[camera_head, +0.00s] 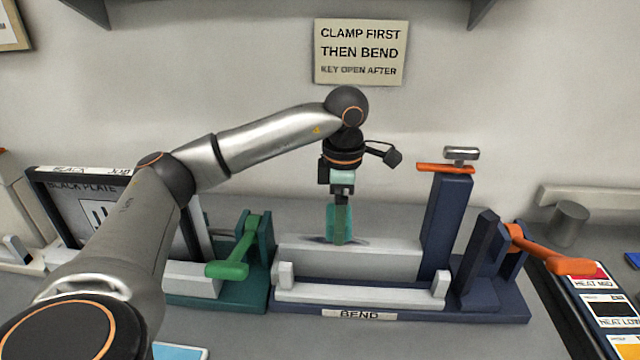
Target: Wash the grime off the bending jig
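The bending jig (470,300) stands on the worktop, with a navy base, a "BEND" label, pale grey bars and an orange-handled lever at its right. A dark smudge of grime (312,240) shows on the top edge of its rear grey block, just left of my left gripper. My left gripper (341,205) points down over that block, shut on an upright green pad (342,224). The pad's lower end is at the block's top edge and seems to touch it. The pad and wrist hide part of the block's edge. My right gripper is out of view.
A green fixture with a green handle (228,269) stands close left of the jig. A navy post with an orange bar (446,168) rises at the jig's rear right. A panel of heat labels (606,306) and a grey cylinder (569,222) lie farther right.

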